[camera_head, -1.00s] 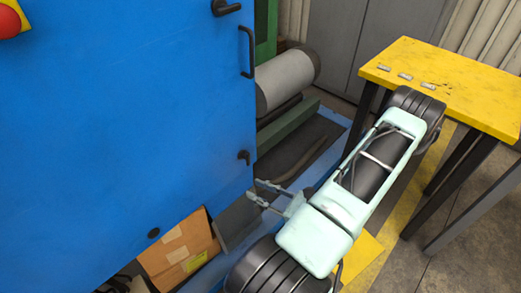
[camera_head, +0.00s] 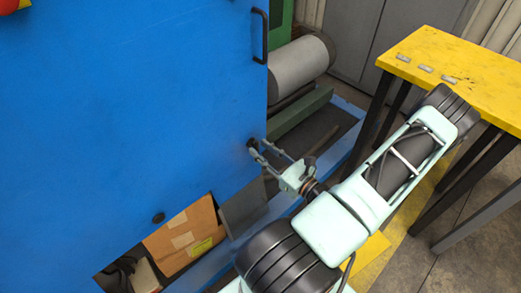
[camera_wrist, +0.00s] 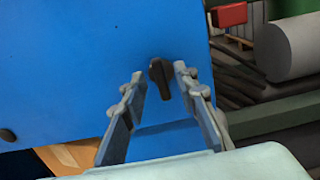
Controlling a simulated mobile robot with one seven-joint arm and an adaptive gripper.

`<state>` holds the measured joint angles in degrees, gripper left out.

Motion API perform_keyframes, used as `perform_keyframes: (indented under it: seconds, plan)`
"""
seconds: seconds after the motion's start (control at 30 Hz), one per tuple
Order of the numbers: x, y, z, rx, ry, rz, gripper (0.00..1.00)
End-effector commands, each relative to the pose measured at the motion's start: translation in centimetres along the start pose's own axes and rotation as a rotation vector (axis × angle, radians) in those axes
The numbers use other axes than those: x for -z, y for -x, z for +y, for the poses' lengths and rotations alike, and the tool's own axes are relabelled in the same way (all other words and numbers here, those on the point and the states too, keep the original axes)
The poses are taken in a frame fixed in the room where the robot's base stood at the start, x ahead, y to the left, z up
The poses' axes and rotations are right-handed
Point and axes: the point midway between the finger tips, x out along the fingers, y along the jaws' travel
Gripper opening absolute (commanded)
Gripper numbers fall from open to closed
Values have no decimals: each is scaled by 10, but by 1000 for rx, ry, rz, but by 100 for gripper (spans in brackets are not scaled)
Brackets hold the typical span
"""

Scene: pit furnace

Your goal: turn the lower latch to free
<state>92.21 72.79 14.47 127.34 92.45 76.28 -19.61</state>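The lower latch (camera_head: 251,143) is a small dark turn-handle on the blue door (camera_head: 130,110), near its right edge. In the wrist view the latch (camera_wrist: 159,82) hangs with its lever pointing down, tilted slightly right. My gripper (camera_head: 262,148) is at the latch, reaching in from the lower right. In the wrist view my gripper (camera_wrist: 160,78) is open, with one finger on each side of the latch. I see blue door between each finger and the latch, so no grip shows. In the head view the fingertips partly cover the latch.
A black pull handle (camera_head: 261,36) is above the latch. A cardboard box (camera_head: 185,238) lies below the door. A grey roller (camera_head: 302,62) and green beam (camera_head: 302,112) are beyond the door edge. A yellow table (camera_head: 465,72) stands to the right of my arm.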

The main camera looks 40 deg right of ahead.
Motion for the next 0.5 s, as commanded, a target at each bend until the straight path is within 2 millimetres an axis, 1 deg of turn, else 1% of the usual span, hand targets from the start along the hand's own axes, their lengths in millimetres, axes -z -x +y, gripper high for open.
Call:
perform_keyframes:
  seconds: [0.13,0.4,0.47,0.5]
  plan:
    - [0,-9,0,-1,0,1,28]
    - [0,-11,0,0,0,1,28]
    - [0,-10,0,0,0,1,22]
    - [0,-10,0,0,0,1,18]
